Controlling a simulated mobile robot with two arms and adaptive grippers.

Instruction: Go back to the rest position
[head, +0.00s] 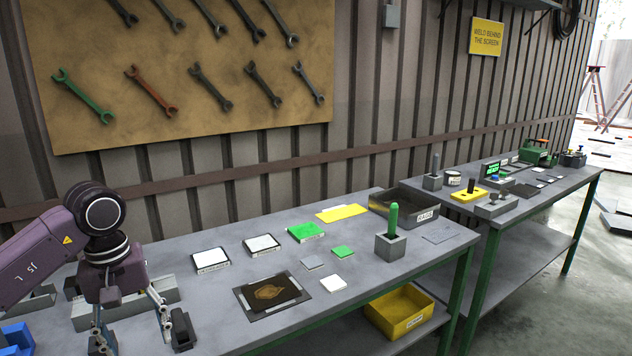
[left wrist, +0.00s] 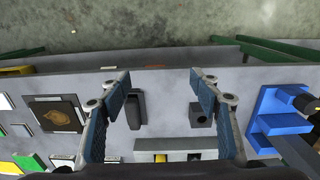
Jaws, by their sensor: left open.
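My left gripper (head: 133,332) hangs pointing down over the left part of the grey workbench (head: 225,325). In the left wrist view, the left gripper (left wrist: 158,92) has its fingers wide apart with nothing between the tips. A dark upright-looking part (head: 182,330) is beside the right finger in the head view. The left wrist view shows a dark elongated part (left wrist: 136,108) and a small dark block (left wrist: 200,119) on the bench below. I cannot tell how high the fingers are above them. My right gripper is in neither view.
A blue fixture (head: 16,338) stands at the bench's left end. A black mat (head: 271,296), white and green tiles and a grey block with a green peg (head: 392,222) lie to the right. A dark bin (head: 402,207) stands behind. A wall with a wrench board (head: 185,60) closes the back.

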